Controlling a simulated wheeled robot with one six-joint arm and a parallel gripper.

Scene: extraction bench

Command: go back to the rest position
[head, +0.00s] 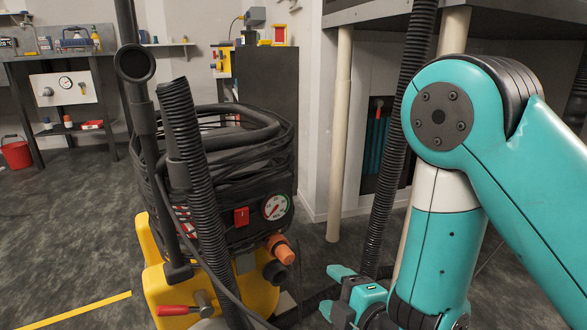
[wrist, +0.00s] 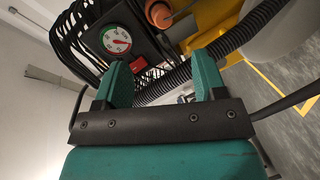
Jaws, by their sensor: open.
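My gripper (head: 333,289) is low in the head view, right of the yellow and black extraction machine (head: 155,285). Its teal fingers are apart, with nothing held between them. In the wrist view, the two fingers of my gripper (wrist: 162,88) stand apart in front of the machine. The black ribbed hose (wrist: 165,82) shows behind the gap between them. The round gauge (head: 275,207) and the red switch (head: 241,216) sit on the machine's front. The gauge (wrist: 116,40) also shows close up in the wrist view, beside the left finger.
An orange knob (head: 280,248) and a red-handled lever (head: 178,310) stick out of the machine. Another ribbed hose (head: 392,160) hangs beside a pale post (head: 340,130). A workbench (head: 60,55) and a red bucket (head: 16,152) stand at the far left. Dark floor (head: 70,230) is clear at left.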

